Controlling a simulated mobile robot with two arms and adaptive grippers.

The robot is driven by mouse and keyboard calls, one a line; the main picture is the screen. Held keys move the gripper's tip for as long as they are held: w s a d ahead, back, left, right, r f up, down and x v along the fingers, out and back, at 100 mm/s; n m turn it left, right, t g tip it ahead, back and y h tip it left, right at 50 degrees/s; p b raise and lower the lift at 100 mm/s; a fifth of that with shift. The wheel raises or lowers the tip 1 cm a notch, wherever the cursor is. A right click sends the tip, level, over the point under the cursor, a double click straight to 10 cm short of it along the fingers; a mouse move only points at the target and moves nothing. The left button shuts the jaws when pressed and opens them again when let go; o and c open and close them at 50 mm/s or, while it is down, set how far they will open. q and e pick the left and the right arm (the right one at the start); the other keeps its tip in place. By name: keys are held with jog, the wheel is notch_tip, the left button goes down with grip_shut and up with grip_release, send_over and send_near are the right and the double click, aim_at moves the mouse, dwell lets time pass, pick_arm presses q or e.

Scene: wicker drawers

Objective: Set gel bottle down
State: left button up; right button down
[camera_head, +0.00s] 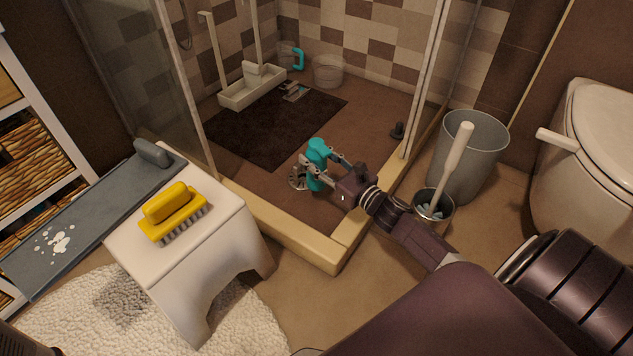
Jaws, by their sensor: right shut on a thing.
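A teal gel bottle (317,152) shows near the middle of the view, over the shower floor near its front corner. My right gripper (322,170) reaches in from the lower right and is shut on the bottle, with its fingers around it. The bottle looks roughly upright. I cannot tell whether its base touches the floor. A round drain (299,177) lies just left of the bottle, partly hidden by the gripper. My left gripper is not in view.
A raised sill (290,234) edges the shower, with glass panels beside it. A dark mat (265,128), a beige caddy (252,87) and a clear bucket (328,71) are farther back. A white stool (215,232) with a yellow brush (172,208) stands left. A toilet brush (457,152) and grey bin (480,150) stand right.

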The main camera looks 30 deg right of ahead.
aim_at(313, 185)
jog(key=shift+f+b, duration=1.9)
jog(key=shift+f, duration=1.2)
jog(key=shift+r, duration=0.1)
jog(key=c, duration=1.2)
grip_release()
jog(key=shift+f, duration=0.2)
